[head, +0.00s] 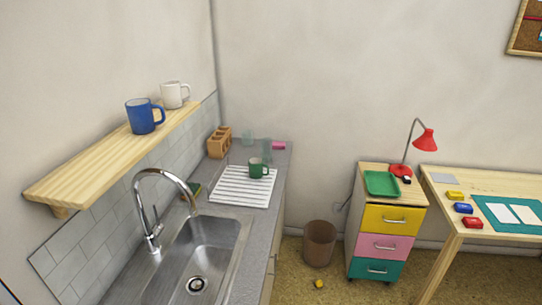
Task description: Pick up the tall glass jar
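A tall clear glass jar (267,148) stands upright on the grey counter (281,180), just behind the green mug (256,170). The jar is faint against the wall and its lower part is partly hidden by the mug. A shorter clear glass vessel (248,137) stands behind it to the left, near the corner. My gripper is not in view.
A wooden block with holes (219,142) stands left of the glassware, and a pink item (279,145) lies right. The green mug stands on a white ribbed drainer (240,190). A sink (205,253) with a tall tap (150,215) is nearer, below a wooden shelf (85,178).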

